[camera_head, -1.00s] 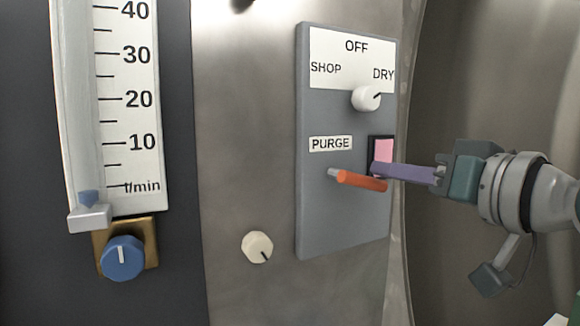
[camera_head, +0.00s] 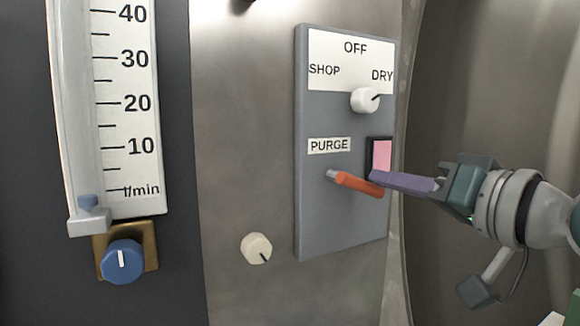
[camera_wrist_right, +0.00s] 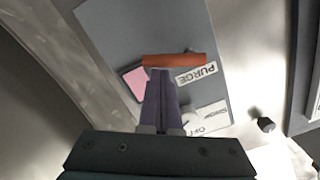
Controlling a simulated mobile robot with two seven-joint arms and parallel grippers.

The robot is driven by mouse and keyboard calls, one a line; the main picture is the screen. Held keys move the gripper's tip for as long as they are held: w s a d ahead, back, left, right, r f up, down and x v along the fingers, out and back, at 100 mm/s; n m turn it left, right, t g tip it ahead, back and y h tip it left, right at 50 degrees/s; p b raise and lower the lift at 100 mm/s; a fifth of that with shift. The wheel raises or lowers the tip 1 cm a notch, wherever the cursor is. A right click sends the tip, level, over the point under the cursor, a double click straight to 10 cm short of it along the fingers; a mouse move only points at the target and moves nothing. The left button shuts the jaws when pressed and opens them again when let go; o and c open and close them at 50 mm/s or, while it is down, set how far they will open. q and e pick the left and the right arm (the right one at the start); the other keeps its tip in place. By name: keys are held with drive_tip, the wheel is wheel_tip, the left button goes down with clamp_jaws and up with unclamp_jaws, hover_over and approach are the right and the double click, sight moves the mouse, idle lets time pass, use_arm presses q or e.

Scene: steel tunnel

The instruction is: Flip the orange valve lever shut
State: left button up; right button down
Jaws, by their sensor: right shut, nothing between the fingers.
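The orange valve lever (camera_head: 358,184) sits on a grey panel (camera_head: 345,228) under the PURGE label (camera_head: 329,145). It points right and slightly down from its metal pivot. My right gripper (camera_head: 376,177) is shut and empty, with its purple fingertips at the lever's right end, just above it. In the right wrist view the lever (camera_wrist_right: 174,60) lies across the tips of the shut fingers (camera_wrist_right: 160,75). I cannot tell for sure whether they touch. My left gripper is not in view.
A pink square (camera_head: 382,156) in a dark frame is just above the fingertips. A white selector knob (camera_head: 364,100) is higher on the panel. A cream knob (camera_head: 257,249), a blue knob (camera_head: 122,261) and a flow gauge (camera_head: 128,110) are to the left.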

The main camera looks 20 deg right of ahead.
drive_tip(key=f+m, duration=0.1)
drive_tip(key=m, duration=0.2)
drive_tip(key=shift+a+f+p, duration=0.1)
drive_tip(key=shift+f+p, duration=0.1)
drive_tip(key=shift+p, duration=0.15)
drive_tip(key=shift+s+a+f+m+p, duration=0.1)
drive_tip(key=shift+a+f+m, duration=0.35)
drive_tip(key=shift+m, duration=1.05)
drive_tip(key=shift+w+a+f+m+p, duration=0.1)
drive_tip(key=shift+a+f+m, duration=0.35)
drive_tip(key=shift+m, duration=1.05)
drive_tip(key=shift+s+a+f+m+p, duration=0.1)
drive_tip(key=shift+a+f+m, duration=0.35)
drive_tip(key=shift+m, duration=1.05)
drive_tip(key=shift+d+f, duration=0.1)
drive_tip(key=shift+d, duration=0.15)
